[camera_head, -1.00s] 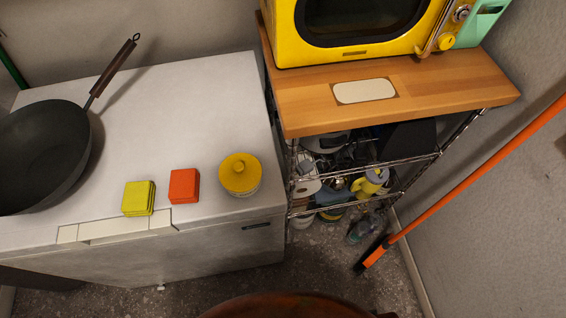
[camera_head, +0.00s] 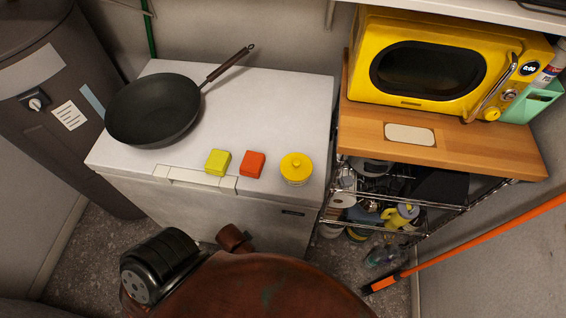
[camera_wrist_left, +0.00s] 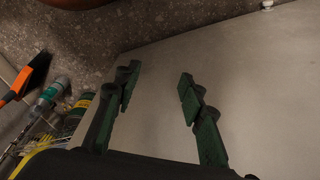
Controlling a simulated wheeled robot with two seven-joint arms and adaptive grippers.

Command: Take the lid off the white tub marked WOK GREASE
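A small white tub (camera_head: 296,181) with a yellow knobbed lid (camera_head: 296,164) stands upright near the front right corner of the white chest freezer (camera_head: 270,105) in the head view. The lid sits on the tub. Any marking is too small to read. My left gripper (camera_wrist_left: 158,84) shows only in the left wrist view. Its two dark green fingers are apart with nothing between them, in front of a plain pale surface. The tub is not in the wrist view. My right gripper is in neither view.
A yellow sponge (camera_head: 218,162) and a red one (camera_head: 253,164) lie left of the tub. A black wok (camera_head: 153,108) rests further left. A wire shelf with a wooden top (camera_head: 470,152) and yellow microwave (camera_head: 430,65) stands to the right. An orange-handled broom (camera_head: 470,248) leans there.

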